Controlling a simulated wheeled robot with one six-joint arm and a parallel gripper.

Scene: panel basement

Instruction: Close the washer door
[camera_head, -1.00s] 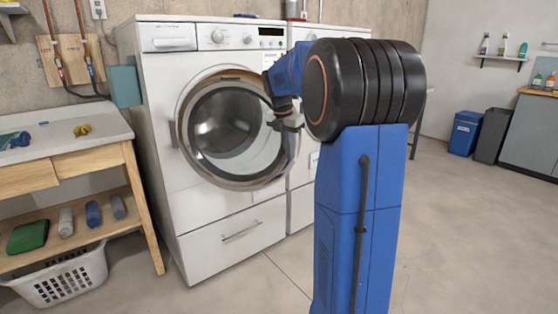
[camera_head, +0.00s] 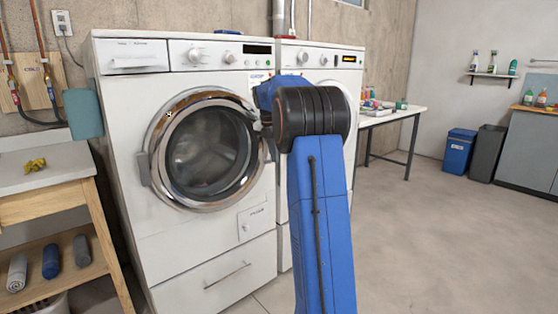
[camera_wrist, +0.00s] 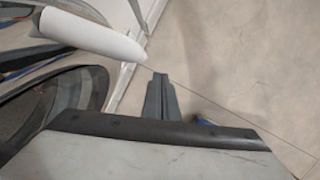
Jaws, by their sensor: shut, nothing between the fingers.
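The washer (camera_head: 120,220) is white, with a round glass door (camera_head: 205,150) in a silver rim on its front. The door looks slightly ajar: a brownish strip of the opening shows above and left of its rim. A grey block sits at the door's left edge. My gripper (camera_wrist: 160,98) is shut and empty in the wrist view, with dark curved door parts to its left. In the head view my arm largely hides the gripper near the door's right edge, and I cannot tell whether it touches the rim.
A second white machine (camera_head: 345,90) stands directly right of the washer. A wooden workbench (camera_head: 60,205) stands close on the left. A pale table (camera_head: 405,115) is behind on the right. The floor (camera_head: 430,245) at the right is clear.

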